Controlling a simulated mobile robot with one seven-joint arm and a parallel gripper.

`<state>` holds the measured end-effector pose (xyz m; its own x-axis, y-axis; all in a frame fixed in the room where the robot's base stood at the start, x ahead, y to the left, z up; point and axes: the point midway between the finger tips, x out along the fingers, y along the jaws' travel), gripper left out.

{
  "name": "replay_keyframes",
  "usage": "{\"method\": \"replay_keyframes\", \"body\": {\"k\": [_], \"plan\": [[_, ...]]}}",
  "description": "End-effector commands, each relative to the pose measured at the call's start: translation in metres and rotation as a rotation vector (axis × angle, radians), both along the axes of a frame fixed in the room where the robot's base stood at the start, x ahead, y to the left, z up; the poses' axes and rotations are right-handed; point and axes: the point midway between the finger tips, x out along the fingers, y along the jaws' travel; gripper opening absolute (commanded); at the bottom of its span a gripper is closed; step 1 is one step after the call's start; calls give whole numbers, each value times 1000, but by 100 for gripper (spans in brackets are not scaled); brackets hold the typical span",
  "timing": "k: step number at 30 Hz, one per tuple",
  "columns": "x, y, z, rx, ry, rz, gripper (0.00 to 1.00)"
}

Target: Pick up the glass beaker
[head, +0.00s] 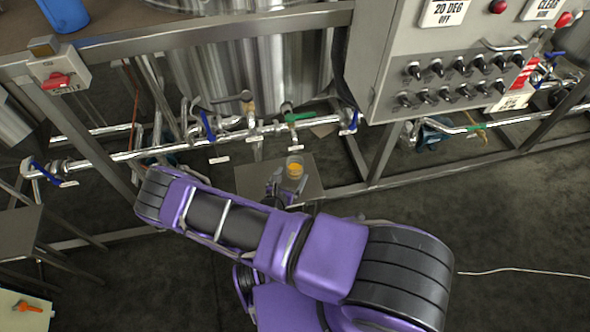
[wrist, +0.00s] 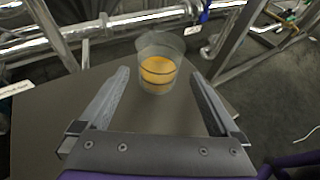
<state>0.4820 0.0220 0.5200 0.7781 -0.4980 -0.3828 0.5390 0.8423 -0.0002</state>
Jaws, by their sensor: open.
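The glass beaker (wrist: 158,64) holds orange liquid and stands upright on a small grey table (wrist: 60,118). In the head view the beaker (head: 294,167) is small, just beyond the end of my arm, on the same table (head: 310,184). My gripper (wrist: 159,80) is open in the wrist view, with one finger to the left and one to the right. The beaker is ahead, between the lines of the two fingertips, and neither finger appears to touch it. In the head view my gripper (head: 284,190) is small and partly hidden by my arm.
Steel pipes with valves (head: 205,140) run behind the table. A grey control box (head: 440,60) with several knobs hangs at the upper right. Metal frame legs (head: 352,155) stand near the table. Open dark floor (head: 500,220) lies to the right.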

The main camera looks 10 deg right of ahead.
Motion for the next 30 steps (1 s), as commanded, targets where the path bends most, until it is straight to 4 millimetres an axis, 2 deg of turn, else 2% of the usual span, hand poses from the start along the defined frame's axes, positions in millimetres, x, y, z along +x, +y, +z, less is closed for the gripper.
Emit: {"method": "replay_keyframes", "body": {"k": [10,20,30], "plan": [[35,-20,-21,0,-1,0,98],[41,-24,-21,1,0,0,96],[41,-23,-21,0,0,0,35]]}}
